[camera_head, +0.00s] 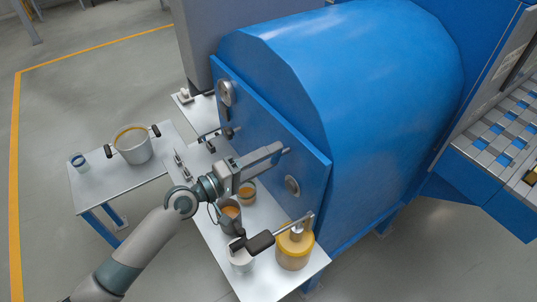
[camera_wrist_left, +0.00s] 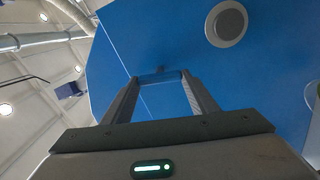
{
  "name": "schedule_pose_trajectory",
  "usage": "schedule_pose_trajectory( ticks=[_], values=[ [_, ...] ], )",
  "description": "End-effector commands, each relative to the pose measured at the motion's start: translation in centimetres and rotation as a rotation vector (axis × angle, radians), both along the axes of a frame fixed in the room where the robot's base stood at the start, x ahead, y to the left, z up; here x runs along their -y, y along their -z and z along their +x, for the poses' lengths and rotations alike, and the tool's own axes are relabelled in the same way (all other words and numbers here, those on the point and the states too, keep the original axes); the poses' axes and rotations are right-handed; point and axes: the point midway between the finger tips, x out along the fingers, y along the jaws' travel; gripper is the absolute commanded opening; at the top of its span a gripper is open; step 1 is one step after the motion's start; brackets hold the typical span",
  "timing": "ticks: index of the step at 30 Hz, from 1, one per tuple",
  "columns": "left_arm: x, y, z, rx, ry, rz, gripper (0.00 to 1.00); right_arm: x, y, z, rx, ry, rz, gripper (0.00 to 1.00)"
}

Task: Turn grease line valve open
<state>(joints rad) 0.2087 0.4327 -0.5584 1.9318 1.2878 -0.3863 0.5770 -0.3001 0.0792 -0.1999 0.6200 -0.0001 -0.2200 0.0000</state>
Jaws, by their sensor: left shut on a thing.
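The blue end panel (camera_head: 262,130) of the big blue tank faces my left arm. My left gripper (camera_head: 282,153) reaches to this panel, fingers pointing at it. It is shut on a small part at the panel face. The part is mostly hidden between the fingertips, so I cannot tell its shape or how far it is turned. In the left wrist view, the fingertips (camera_wrist_left: 162,78) meet the blue surface (camera_wrist_left: 150,40), where a small dark bit shows between them. A round grey disc (camera_head: 292,185) sits on the panel; it also shows in the left wrist view (camera_wrist_left: 226,24). My right gripper is not in view.
A side table (camera_head: 92,190) carries a large pot (camera_head: 134,149).

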Motion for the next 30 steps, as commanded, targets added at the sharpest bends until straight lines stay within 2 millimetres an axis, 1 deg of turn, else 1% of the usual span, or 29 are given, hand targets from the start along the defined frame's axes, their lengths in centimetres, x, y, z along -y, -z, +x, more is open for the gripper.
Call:
schedule_pose_trajectory(
  ticks=[6, 12, 28, 29, 30],
  values=[
    [-0.03, -0.05, 0.06, -0.121, -0.002, -0.089, 0.31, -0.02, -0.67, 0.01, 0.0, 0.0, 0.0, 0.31],
    [-0.05, 0.02, 0.07, -0.184, -0.002, -0.136, 0.31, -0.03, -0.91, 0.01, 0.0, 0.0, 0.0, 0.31],
    [-0.05, 0.11, 0.06, -0.209, -0.001, -0.153, 0.31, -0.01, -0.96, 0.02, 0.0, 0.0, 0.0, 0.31],
    [-0.05, 0.12, 0.05, -0.208, -0.001, -0.153, 0.6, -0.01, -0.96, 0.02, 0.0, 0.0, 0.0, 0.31],
    [-0.05, 0.12, 0.05, -0.208, -0.001, -0.153, 0.7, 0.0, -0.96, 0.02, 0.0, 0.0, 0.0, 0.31]
  ],
)
